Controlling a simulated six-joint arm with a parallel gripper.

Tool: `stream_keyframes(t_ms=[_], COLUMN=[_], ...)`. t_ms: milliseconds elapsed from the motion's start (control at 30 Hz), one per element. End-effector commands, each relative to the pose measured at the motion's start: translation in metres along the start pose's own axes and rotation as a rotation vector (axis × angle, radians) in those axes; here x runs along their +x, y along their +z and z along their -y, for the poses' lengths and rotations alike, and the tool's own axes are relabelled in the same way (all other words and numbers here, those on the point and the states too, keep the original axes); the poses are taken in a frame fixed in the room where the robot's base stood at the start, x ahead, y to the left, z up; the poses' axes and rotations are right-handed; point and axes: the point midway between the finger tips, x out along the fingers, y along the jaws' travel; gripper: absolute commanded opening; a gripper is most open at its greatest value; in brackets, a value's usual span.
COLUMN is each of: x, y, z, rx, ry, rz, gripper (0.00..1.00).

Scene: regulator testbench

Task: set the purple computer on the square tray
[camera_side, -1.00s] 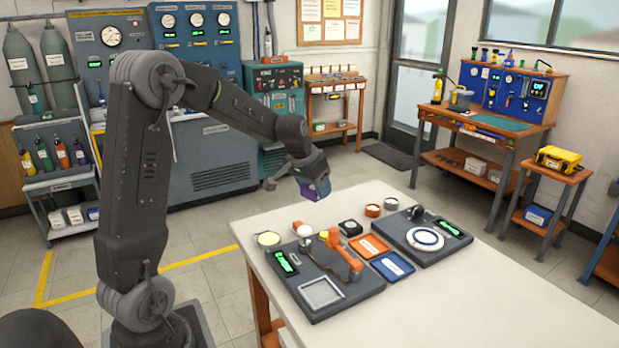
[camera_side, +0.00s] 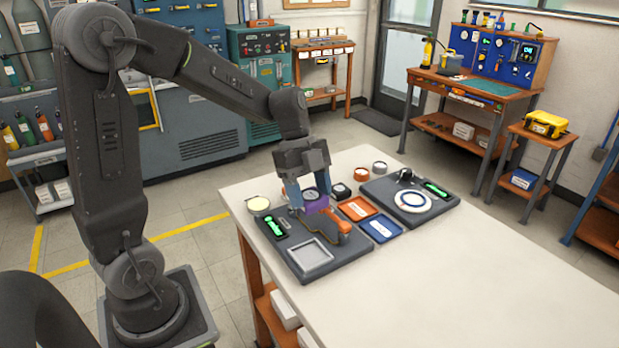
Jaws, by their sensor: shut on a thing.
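My gripper (camera_side: 308,192) is shut on the purple computer (camera_side: 316,206), a small block between its fingertips. It hangs above the back part of the left dark board, up and behind the square tray. The square tray (camera_side: 310,257) is a shallow light-grey frame at the front of that board, and its inside looks empty. The fingers and the computer hide part of the board and some of the orange arm-shaped part (camera_side: 342,225) there. I cannot tell the exact height of the computer over the board.
The dark board (camera_side: 345,255) also carries a green-lit display (camera_side: 275,228). An orange tray (camera_side: 355,209) and a blue tray (camera_side: 380,229) lie to the right. A second board (camera_side: 445,203) holds a round dial (camera_side: 412,201). The table's (camera_side: 470,285) front right is clear.

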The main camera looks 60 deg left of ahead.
Motion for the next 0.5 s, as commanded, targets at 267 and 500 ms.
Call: stream_keyframes(t_ms=[267,500], x=[0.041,0.070], y=[0.011,0.024], z=[-0.004,-0.004], rx=[0.052,0.052], ry=[0.027,0.023], rz=[-0.001,0.000], gripper=[0.33,0.33])
